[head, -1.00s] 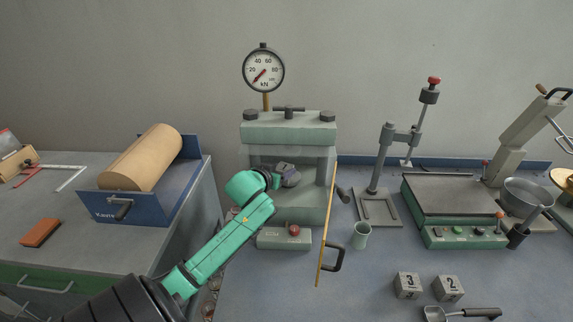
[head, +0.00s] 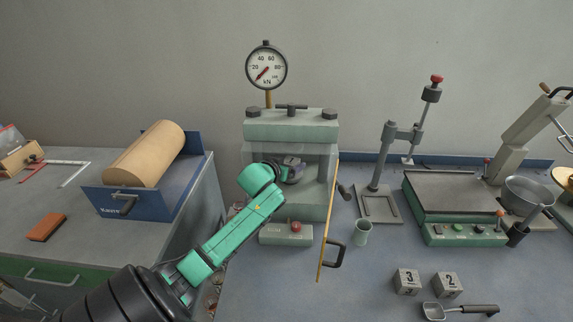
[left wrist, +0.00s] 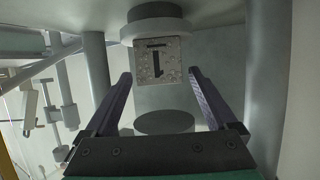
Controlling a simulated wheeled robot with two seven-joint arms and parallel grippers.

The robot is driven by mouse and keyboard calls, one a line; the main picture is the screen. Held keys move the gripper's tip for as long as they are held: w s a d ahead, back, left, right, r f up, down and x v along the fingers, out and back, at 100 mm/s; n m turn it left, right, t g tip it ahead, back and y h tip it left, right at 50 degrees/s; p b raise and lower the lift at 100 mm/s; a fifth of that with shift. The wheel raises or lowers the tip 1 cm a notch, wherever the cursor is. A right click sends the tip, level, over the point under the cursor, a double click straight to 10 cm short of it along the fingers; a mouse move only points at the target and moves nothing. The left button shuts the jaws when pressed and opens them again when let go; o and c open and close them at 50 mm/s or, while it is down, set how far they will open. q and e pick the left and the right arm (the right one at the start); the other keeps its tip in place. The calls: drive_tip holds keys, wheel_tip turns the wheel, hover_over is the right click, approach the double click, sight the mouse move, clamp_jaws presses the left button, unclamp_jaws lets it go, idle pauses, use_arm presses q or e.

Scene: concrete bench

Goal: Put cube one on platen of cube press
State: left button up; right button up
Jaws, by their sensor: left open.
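Cube one (left wrist: 157,60), a grey cube with a "1" on its face, shows in the left wrist view, which is upside down. It stands on the round lower platen (left wrist: 155,27) of the cube press. The upper disc (left wrist: 163,122) is apart from it. The green-grey cube press (head: 290,131) stands in the middle of the head view. My left gripper (left wrist: 159,76) is open inside the press, its fingertips apart on either side of the cube's near face, with gaps. In the head view my left gripper (head: 292,170) hides the cube. My right gripper is not in view.
The press's clear guard (head: 328,222) stands open, edge-on, right of my arm. A green cup (head: 362,232), cube three (head: 407,281), cube two (head: 448,284) and a scoop (head: 460,311) are to the right. Press columns (left wrist: 95,75) flank the gripper.

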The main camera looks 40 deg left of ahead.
use_arm(q)
drive_tip(key=v, duration=1.2)
drive_tip(key=shift+b, duration=0.4)
